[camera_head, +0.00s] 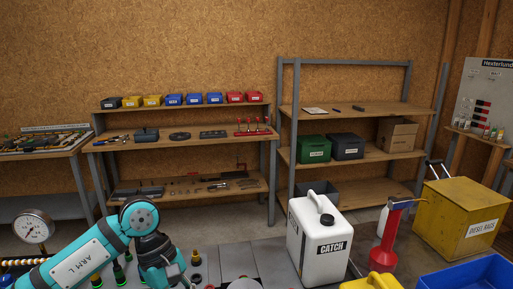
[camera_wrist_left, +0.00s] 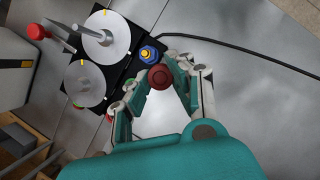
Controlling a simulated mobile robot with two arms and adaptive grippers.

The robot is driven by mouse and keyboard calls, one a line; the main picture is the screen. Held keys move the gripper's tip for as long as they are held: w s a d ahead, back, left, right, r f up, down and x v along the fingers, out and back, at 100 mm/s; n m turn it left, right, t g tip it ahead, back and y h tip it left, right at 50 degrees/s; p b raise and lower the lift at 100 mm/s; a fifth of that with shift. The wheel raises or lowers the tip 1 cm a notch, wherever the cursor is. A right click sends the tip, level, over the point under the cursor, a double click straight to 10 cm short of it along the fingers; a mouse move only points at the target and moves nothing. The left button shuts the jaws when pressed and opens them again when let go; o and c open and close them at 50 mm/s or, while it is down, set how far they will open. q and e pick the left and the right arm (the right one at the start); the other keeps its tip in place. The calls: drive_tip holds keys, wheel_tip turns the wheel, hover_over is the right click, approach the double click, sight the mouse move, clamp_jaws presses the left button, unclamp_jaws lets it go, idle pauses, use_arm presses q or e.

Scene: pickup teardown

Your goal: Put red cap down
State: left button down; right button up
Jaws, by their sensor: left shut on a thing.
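The red cap (camera_wrist_left: 160,76) shows in the left wrist view as a dark red round piece between the fingertips of my left gripper (camera_wrist_left: 158,80). The gripper is shut on it. A blue and yellow fitting (camera_wrist_left: 150,54) is just beyond the cap, on a black base with two pale discs (camera_wrist_left: 104,36). I cannot tell the height of the cap above the surface. In the head view my left arm comes in at the lower left and its gripper end is at the bottom edge; the cap cannot be made out there. My right gripper is in neither view.
A black cable (camera_wrist_left: 235,48) runs over the grey surface, which is mostly clear at right. Shelves line the back wall.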

use_arm(q)
drive_tip(key=s+a+f+m+g+y, duration=0.2)
drive_tip(key=s+a+f+m+y, duration=0.2)
drive_tip(key=s+m, duration=0.4)
drive_tip(key=a+m, duration=0.1)
drive_tip(key=m, duration=0.2)
drive_tip(key=shift+s+f+m, duration=0.2)
drive_tip(key=shift+s+m, duration=0.2)
